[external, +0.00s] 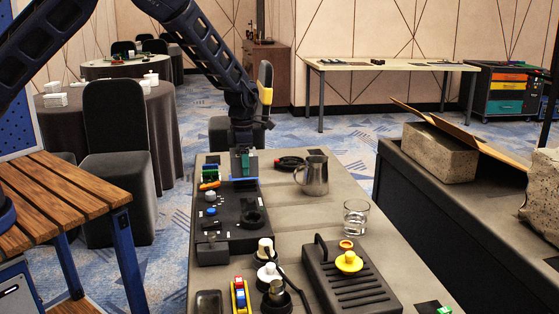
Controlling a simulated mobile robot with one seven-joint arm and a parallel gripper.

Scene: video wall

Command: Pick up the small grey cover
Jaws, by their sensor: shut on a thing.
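My gripper (243,164) hangs straight down over the far end of the black panel board (232,232) on the long grey table. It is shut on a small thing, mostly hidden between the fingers. I cannot make out whether this is the small grey cover. A blue strip (244,180) shows just below the fingertips; I cannot tell whether they touch. A small grey rounded piece (210,197) sits on the board to the left of and nearer than my gripper.
A metal pitcher (313,176) and a glass (355,217) stand right of the board. A dark ribbed box (350,282) with a yellow knob is at the front right. The table between board and glass is clear.

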